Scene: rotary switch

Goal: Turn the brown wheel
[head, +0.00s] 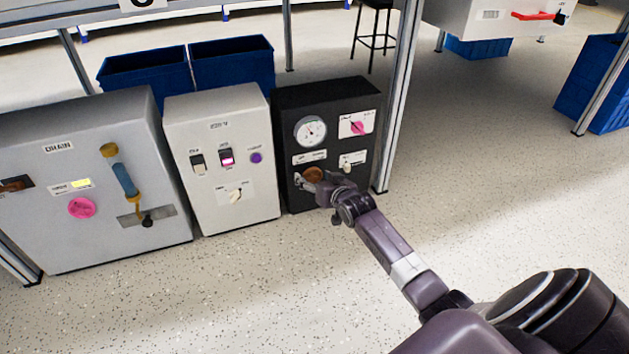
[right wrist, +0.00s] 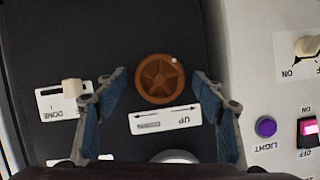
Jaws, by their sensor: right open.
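The brown wheel (head: 313,174) is a round spoked knob low on the front of the black box (head: 290,97). In the right wrist view the wheel (right wrist: 162,78) shows whole, with a small pale dot on its rim. A label with an arrow and the words UP and DOWN (right wrist: 166,121) sits beside it. My right gripper (head: 320,187) is at the box front by the wheel. In the right wrist view its two blue-padded fingers (right wrist: 160,72) are open, one on each side of the wheel, with gaps between. My left gripper is out of view.
The black box also has a gauge (head: 310,131), a pink knob (head: 357,127) and a pale switch (right wrist: 73,88) close to one finger. A grey switch box (head: 220,130) stands left of it. A metal post (head: 399,95) stands right. Floor in front is clear.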

